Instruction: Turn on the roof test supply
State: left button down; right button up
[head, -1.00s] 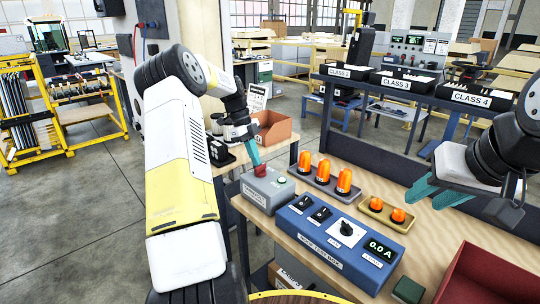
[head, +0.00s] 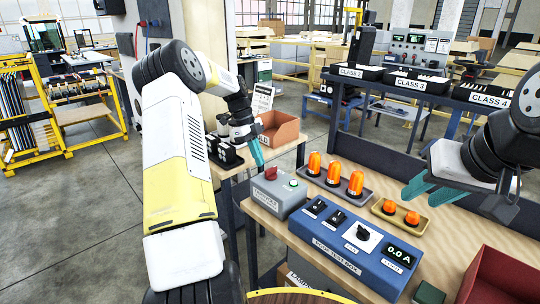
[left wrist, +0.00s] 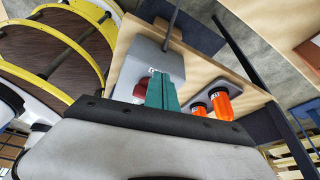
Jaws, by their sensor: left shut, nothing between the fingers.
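The grey supply box (head: 274,197) stands on the bench with a red knob (head: 271,173) and a small green lamp (head: 293,182) on top. I cannot tell for sure whether the lamp is lit. My left gripper (head: 258,162) is shut and empty, its tips just behind and left of the red knob, seemingly apart from it. In the left wrist view the shut teal fingers (left wrist: 162,94) partly cover the grey box (left wrist: 150,66), with the red knob (left wrist: 140,91) beside them. My right gripper (head: 418,188) hangs open and empty above the bench's right part.
The blue roof test box (head: 345,243) is right of the supply, with switches, a knob and a display reading 0.0 A. Several orange beacons (head: 355,183) stand behind it on trays. A red bin (head: 495,275) is at the front right. An orange-brown box (head: 280,128) is behind.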

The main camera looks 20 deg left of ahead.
pick_arm(q)
jog(key=v, duration=1)
jog(key=shift+w+a, duration=0.4)
pick_arm(e)
jog(key=shift+w+a, duration=0.1)
jog(key=shift+a, duration=0.15)
pick_arm(q)
jog(key=s+d+r+n+t+y, duration=0.3)
jog(key=s+d+r+n, duration=0.6)
jog(key=s+d+r, duration=0.4)
jog(key=s+d+f+n+t, duration=0.1)
jog(key=s+n, duration=0.4)
jog(key=s, duration=0.5)
jog(key=s+d+f+n+t+h, duration=0.1)
jog(key=s+d+f+n+t, duration=0.1)
jog(key=s+n, duration=0.4)
jog(key=s+f+t, duration=0.1)
jog(key=s+f, duration=0.1)
jog(key=s, duration=0.2)
jog(key=shift+s+d+n, duration=0.15)
jog(key=shift+s+n, duration=0.1)
jog(key=shift+n, duration=0.05)
